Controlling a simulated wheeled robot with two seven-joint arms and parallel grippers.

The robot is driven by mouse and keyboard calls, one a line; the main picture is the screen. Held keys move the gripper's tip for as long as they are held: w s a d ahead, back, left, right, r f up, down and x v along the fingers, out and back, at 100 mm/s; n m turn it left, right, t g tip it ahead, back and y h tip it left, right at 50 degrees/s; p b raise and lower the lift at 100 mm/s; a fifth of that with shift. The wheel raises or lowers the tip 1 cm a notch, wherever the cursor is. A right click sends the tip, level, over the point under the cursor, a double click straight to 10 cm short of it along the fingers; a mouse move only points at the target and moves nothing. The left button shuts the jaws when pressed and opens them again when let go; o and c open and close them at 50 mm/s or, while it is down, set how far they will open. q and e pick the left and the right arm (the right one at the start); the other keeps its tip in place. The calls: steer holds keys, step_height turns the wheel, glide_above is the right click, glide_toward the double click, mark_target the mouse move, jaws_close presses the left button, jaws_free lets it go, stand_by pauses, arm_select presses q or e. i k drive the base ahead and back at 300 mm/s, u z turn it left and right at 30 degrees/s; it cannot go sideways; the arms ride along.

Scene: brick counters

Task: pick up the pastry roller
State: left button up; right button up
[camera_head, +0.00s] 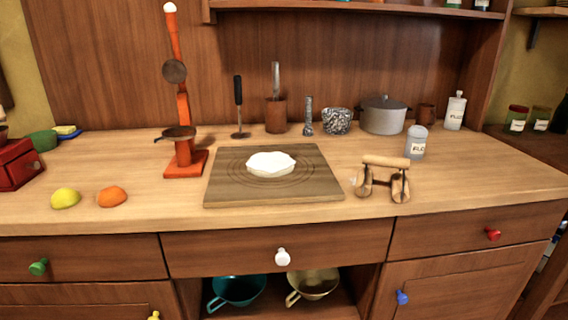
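The wooden item that looks like the pastry roller (386,161) is on the counter (300,217), right of the board. Its light wooden cylinder lies level across the top of a brown two-sided support (365,185), which stands on the wood. I cannot tell whether cylinder and support are one piece. Neither of my grippers shows in the head view, and nothing covers the roller.
A wooden board (230,193) with white dough (271,164) lies left of the roller. A flour jar (416,147) stands close behind it. A grey pot (383,118) is further back. An orange-red press (186,165) stands left. The counter right of the roller is clear.

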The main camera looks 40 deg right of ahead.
mark_target(379, 161)
steer(key=u, duration=1.2)
steer(key=k, duration=1.35)
steer(key=z, duration=1.65)
steer(key=i, duration=0.2)
steer(key=z, duration=0.1)
